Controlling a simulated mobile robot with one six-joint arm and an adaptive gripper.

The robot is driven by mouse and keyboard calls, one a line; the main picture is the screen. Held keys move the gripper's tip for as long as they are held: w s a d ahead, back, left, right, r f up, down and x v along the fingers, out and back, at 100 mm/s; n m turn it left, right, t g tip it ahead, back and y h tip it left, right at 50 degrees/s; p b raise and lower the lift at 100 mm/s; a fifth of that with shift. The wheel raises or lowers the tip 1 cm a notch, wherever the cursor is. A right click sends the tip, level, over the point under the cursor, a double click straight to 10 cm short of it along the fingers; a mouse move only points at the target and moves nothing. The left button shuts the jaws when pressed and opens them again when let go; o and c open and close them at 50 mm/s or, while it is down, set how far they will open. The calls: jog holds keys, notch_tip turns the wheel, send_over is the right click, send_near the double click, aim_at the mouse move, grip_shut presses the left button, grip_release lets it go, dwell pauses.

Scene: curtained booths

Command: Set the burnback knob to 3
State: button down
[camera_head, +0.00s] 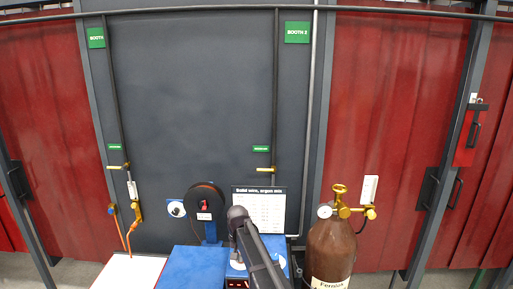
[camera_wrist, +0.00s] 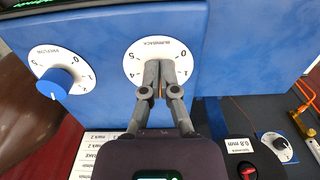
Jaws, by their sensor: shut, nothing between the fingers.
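The burnback dial (camera_wrist: 133,50) is a white round scale on a blue panel, upside down in the wrist view. Its 5 and 4 show on the left and its 0 and 1 on the right. My gripper (camera_wrist: 159,68) is in front of the dial's middle and lower part, its fingers close together with nothing held between them. The fingers hide the burnback knob and the rest of the scale, so the setting cannot be read. I cannot tell whether the fingers touch the knob. In the head view my arm covers part of the blue machine (camera_head: 190,268).
A preflow dial with a blue knob (camera_wrist: 55,84) is left of the burnback dial in the wrist view. Another dial (camera_wrist: 277,147) is at lower right. A brown gas cylinder (camera_head: 331,250) stands right of the machine, and a wire spool (camera_head: 205,203) is behind it.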

jog(key=shift+r+p, duration=2.15)
jog(key=shift+r, duration=0.3)
jog(key=s+d+f+b, duration=2.3)
jog(key=f+b, duration=0.1)
jog(key=shift+d, duration=0.3)
